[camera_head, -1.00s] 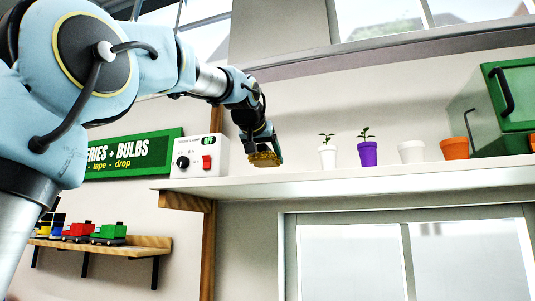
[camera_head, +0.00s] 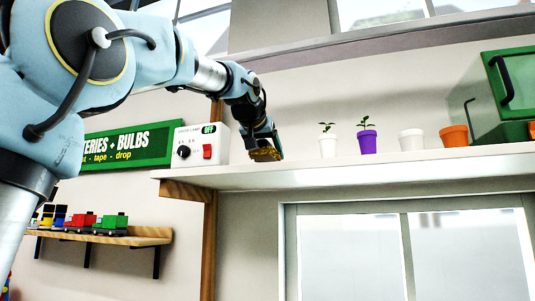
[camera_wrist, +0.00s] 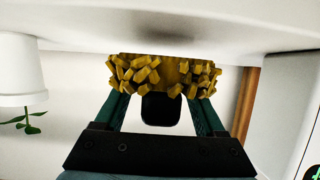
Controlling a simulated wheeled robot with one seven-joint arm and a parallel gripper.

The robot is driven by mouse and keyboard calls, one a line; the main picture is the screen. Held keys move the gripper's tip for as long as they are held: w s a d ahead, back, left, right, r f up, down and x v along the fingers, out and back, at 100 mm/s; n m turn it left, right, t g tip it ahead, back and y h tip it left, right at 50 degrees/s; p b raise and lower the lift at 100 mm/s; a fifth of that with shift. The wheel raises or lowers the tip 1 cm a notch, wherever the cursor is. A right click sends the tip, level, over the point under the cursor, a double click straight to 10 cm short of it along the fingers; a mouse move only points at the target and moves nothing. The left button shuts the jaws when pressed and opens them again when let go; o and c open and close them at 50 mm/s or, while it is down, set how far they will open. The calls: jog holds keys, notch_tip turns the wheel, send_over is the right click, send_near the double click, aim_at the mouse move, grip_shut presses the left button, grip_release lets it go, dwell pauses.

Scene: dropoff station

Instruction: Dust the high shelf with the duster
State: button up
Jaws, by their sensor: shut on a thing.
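The duster (camera_head: 266,154) is a yellow, chunky-fringed pad, and it also shows in the wrist view (camera_wrist: 165,75). My gripper (camera_head: 262,143) is shut on it, with green fingers on both sides of the pad in the wrist view (camera_wrist: 160,108). The high shelf (camera_head: 350,170) is a long white board across the right of the head view. The duster is at the shelf's top, between the control box and the white pot with a plant. I cannot tell whether it touches the surface.
A white box (camera_head: 202,145) with a knob and red switch stands left of the duster. A white planted pot (camera_head: 328,147), a purple planted pot (camera_head: 367,142), a white pot (camera_head: 412,139) and an orange pot (camera_head: 454,135) stand right. A green cabinet (camera_head: 510,85) is at far right.

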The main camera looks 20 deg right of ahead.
jog(key=shift+f+b, duration=0.85)
jog(key=shift+f, duration=0.15)
jog(key=shift+s+a, duration=0.1)
jog(key=shift+s+a+b, duration=0.3)
jog(key=shift+s+a, duration=0.15)
jog(key=shift+w+d+p, duration=0.55)
jog(key=shift+w+d, duration=0.2)
jog(key=shift+w, duration=0.05)
jog(key=shift+w+d+f, duration=0.15)
jog(key=shift+w+d, duration=0.1)
jog(key=shift+s+a+b, duration=0.6)
jog(key=shift+s+a, duration=0.35)
jog(key=shift+s, duration=0.1)
jog(key=shift+w+d+p, duration=0.9)
jog(key=shift+w+d, duration=0.1)
jog(key=shift+w, duration=0.1)
jog(key=shift+f+b+v, duration=0.15)
jog(key=shift+b+v, duration=0.25)
jog(key=shift+v, duration=0.35)
jog(key=shift+f+b+v, duration=0.15)
jog(key=shift+b+v, duration=0.2)
jog(key=shift+v, duration=0.4)
